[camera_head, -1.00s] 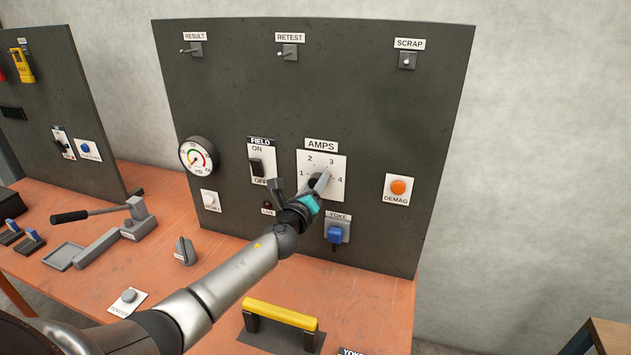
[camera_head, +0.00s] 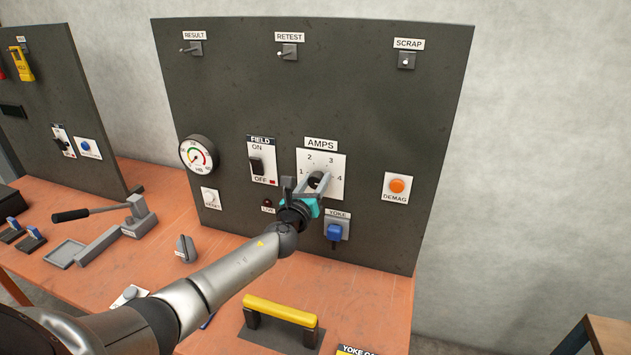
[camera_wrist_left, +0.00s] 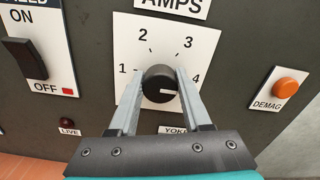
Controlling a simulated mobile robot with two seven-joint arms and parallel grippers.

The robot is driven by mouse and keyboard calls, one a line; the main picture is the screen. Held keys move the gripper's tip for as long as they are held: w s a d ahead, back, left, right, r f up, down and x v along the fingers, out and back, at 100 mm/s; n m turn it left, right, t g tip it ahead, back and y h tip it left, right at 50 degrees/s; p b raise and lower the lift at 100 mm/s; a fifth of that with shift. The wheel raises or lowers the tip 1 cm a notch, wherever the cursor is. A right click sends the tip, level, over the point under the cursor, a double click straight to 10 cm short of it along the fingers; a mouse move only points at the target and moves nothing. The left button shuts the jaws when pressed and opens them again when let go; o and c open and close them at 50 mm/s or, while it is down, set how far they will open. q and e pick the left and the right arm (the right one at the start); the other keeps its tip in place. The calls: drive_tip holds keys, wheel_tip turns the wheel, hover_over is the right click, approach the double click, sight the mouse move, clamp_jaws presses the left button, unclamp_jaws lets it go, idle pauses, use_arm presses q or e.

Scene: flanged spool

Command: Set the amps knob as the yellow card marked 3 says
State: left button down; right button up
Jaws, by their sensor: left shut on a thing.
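The amps knob (camera_head: 316,179) is a black round knob on a white dial plate (camera_head: 335,160) numbered 1 to 4, under an AMPS label. My left gripper (camera_head: 318,184) is at the knob. In the left wrist view, its two fingers (camera_wrist_left: 157,92) are closed against the knob's left and right sides. A white line on the knob (camera_wrist_left: 160,84) points right and slightly down, on the side of the 4. No yellow card marked 3 can be made out. My right gripper is not in view.
The FIELD switch (camera_head: 256,165) is left of the dial, the blue YOKE plug (camera_head: 334,232) below, and the orange DEMAG button (camera_head: 397,186) to the right. A yellow-handled yoke (camera_head: 280,311) stands on the orange bench (camera_head: 225,270).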

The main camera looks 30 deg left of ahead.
use_arm(q)
drive_tip(key=shift+c, duration=1.8)
unclamp_jaws()
drive_tip(key=shift+s+d, duration=0.1)
drive_tip(key=shift+s, duration=0.3)
drive_tip(key=p+v, duration=0.2)
drive_tip(key=v, duration=1.2)
drive_tip(key=shift+s, duration=0.2)
